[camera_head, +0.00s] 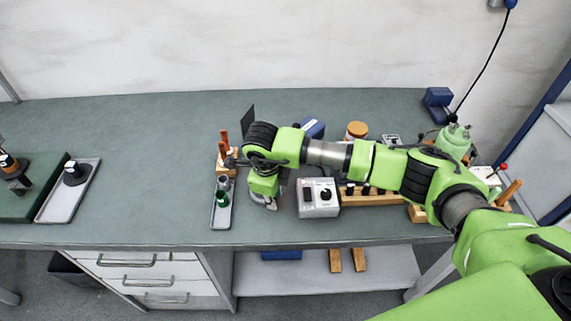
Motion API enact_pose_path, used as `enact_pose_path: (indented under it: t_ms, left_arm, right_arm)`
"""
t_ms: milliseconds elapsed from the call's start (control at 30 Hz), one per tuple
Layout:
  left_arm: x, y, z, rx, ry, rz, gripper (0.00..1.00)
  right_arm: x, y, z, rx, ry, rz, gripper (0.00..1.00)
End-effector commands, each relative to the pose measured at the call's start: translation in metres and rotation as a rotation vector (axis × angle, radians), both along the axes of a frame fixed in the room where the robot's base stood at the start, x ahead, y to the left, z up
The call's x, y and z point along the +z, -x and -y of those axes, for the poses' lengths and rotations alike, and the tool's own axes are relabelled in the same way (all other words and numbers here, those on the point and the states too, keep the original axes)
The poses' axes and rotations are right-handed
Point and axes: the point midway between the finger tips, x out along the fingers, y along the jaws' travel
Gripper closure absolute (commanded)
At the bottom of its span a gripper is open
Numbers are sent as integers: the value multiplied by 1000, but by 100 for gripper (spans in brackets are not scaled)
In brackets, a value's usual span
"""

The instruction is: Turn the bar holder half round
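A small wooden holder (226,169) with reddish-brown upright bars stands left of the bench's middle; I take it to be the bar holder. My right arm reaches in from the lower right. My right gripper (235,161) is at the holder's right side, low beside the bars. Its fingers are small and dark here and partly merge with the holder, so I cannot tell whether they touch it or are open or shut. My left gripper is not in view.
A grey tray (222,218) with green-topped bottles lies just in front of the holder. A dark upright panel (248,121) stands behind it. A grey control box (318,211) is to the right. The bench (150,205) is clear to the left, up to another tray (52,207).

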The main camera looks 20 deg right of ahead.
Motion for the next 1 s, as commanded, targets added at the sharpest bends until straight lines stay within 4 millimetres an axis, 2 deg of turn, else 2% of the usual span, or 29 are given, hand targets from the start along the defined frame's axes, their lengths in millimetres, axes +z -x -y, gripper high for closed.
enact_pose_path:
  t_ms: [33, 400, 900, 1000]
  left_arm:
    - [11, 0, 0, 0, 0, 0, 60]
    - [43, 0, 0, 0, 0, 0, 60]
    - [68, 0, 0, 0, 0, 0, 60]
    - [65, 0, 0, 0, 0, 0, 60]
  right_arm:
    - [5, -1, 5, 48, 2, 0, 79]
    - [4, -12, 23, 424, 0, 0, 79]
    - [2, -34, 38, 875, -1, -1, 79]
    - [5, -38, 39, 942, -1, 4, 79]
